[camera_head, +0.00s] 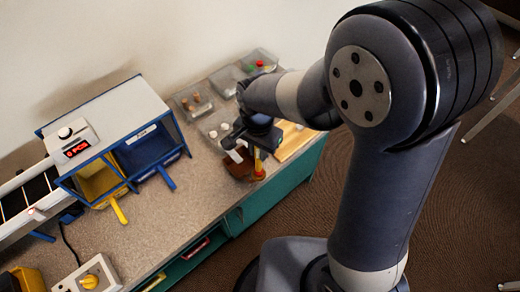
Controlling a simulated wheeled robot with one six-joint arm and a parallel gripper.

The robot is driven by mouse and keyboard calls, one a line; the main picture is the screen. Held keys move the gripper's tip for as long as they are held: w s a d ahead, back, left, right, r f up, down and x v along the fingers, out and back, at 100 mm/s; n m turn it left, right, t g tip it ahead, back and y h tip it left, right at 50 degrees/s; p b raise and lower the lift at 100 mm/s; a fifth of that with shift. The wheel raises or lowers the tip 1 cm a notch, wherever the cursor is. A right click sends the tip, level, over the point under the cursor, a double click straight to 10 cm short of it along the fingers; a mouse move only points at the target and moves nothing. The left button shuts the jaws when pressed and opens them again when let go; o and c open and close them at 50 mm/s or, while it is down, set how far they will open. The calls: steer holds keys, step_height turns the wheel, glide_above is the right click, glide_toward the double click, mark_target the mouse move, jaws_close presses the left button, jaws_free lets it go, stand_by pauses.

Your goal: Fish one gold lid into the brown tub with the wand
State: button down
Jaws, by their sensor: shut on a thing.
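My gripper (252,143) is at the far part of the bench, pointing down beside and partly over the brown tub (237,168). It is shut on what looks like the wand (258,168), a short upright piece with yellow and a red lower end, just right of the tub. Whether the wand's tip touches anything cannot be told. A small white piece (235,156) shows at the tub's left side. My arm and gripper hide part of the tub and the area behind it. No gold lid can be made out with certainty.
Clear trays (194,101) with small brown and coloured pieces stand along the back. A wooden board (295,143) lies right of my gripper. A blue and yellow sorting box (119,140) with a display stands left. The bench (185,215) is clear at the front middle.

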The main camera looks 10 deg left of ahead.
steer(key=shift+w+a+f+b, duration=0.15)
steer(key=shift+f+b, duration=0.05)
steer(key=shift+f, duration=0.15)
steer(key=shift+w+a+f+b, duration=0.1)
steer(key=shift+a+f+b, duration=0.05)
steer(key=shift+f, duration=0.2)
steer(key=w+a+p, duration=0.1)
steer(key=w+a, duration=0.3)
steer(key=a, duration=0.1)
steer(key=shift+w+a, duration=0.25)
steer(key=shift+w, duration=0.1)
steer(key=shift+r, duration=0.15)
stand_by(0.6)
step_height(320, 180, up, 10)
steer(key=p, duration=0.7)
stand_by(1.5)
stand_by(0.9)
